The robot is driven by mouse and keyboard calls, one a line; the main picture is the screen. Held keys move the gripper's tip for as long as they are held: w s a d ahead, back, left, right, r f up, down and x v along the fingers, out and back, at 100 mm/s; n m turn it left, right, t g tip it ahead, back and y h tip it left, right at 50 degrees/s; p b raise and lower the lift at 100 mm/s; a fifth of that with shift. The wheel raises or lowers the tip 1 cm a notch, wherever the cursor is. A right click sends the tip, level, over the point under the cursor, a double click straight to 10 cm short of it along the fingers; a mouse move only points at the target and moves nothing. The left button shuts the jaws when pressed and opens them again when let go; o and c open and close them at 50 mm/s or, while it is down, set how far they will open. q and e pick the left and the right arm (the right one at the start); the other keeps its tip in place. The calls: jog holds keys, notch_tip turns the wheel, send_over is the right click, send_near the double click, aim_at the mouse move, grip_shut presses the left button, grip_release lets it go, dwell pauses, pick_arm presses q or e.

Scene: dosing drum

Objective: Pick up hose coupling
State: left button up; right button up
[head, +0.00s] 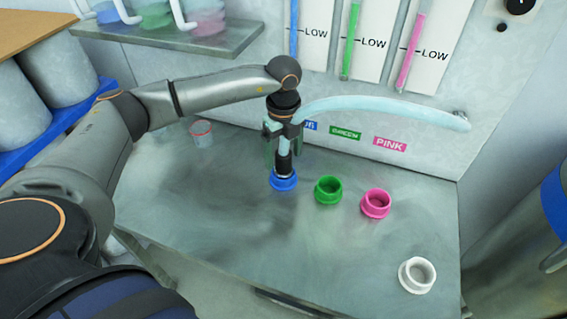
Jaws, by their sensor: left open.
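The hose coupling (284,166) is a dark upright piece at the end of the pale blue hose (385,103). Its lower end stands in or on the blue ring socket (284,181) on the metal table. My left gripper (284,137) points down from above, with its open fingers at the upper part of the coupling and the hose end. Whether the fingers touch it is hard to tell, as the gripper hides part of it. My right gripper is out of view.
Green (328,190), pink (376,203) and white (417,275) ring sockets stand on the table (220,225) to the right. A small clear cup (201,132) stands at the back left. The hose runs to the wall panel (450,80). The table's front left is clear.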

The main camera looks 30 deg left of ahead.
pick_arm(q)
jog(key=shift+c, duration=0.3)
grip_shut()
dwell(0.4)
jog(key=shift+r, duration=0.1)
